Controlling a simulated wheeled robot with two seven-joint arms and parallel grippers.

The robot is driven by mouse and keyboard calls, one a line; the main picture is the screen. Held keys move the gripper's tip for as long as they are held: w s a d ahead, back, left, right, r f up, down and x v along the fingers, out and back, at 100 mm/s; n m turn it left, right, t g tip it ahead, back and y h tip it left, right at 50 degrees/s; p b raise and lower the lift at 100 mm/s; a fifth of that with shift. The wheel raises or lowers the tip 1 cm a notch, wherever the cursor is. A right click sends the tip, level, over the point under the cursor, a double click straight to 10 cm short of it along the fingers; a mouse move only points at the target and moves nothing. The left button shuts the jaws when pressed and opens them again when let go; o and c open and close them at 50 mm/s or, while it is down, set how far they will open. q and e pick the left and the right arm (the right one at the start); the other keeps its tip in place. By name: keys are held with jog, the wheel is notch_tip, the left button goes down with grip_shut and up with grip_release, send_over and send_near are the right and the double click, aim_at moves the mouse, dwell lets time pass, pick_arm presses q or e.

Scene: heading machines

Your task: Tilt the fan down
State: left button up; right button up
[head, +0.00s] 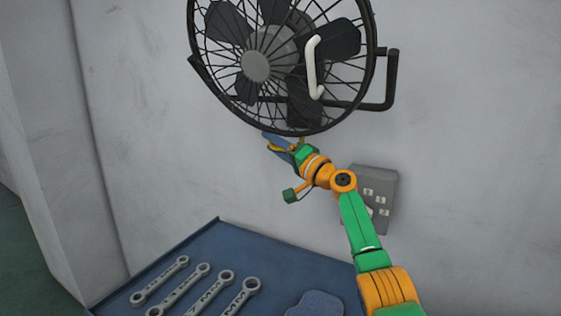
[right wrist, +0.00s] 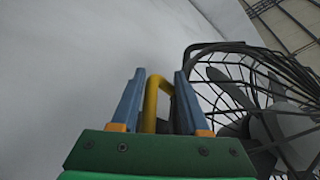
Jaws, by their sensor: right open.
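The black caged fan (head: 256,66) is on the wall at the top of the head view, its grey hub facing out. In the right wrist view the fan cage (right wrist: 225,75) is to the right of the fingers. A white curved bar (head: 312,70) shows across the fan's right half. My right gripper (head: 267,141) is just below the fan's lower rim, its blue fingers open. In the right wrist view a bent yellow bar (right wrist: 151,100) stands between the spread fingers (right wrist: 158,75); what it joins is hidden. My left gripper is not in view.
A grey switch box (head: 381,186) is on the wall behind my right arm. A blue tabletop (head: 215,240) below holds several grey wrenches (head: 200,283) and a blue-grey item (head: 316,303). The wall left of the fan is bare.

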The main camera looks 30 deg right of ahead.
jog(key=b+v, duration=0.2)
jog(key=v, duration=0.4)
jog(key=shift+s+b, duration=0.3)
jog(key=shift+s, duration=0.05)
jog(key=shift+d, duration=0.1)
jog(key=shift+f, duration=0.1)
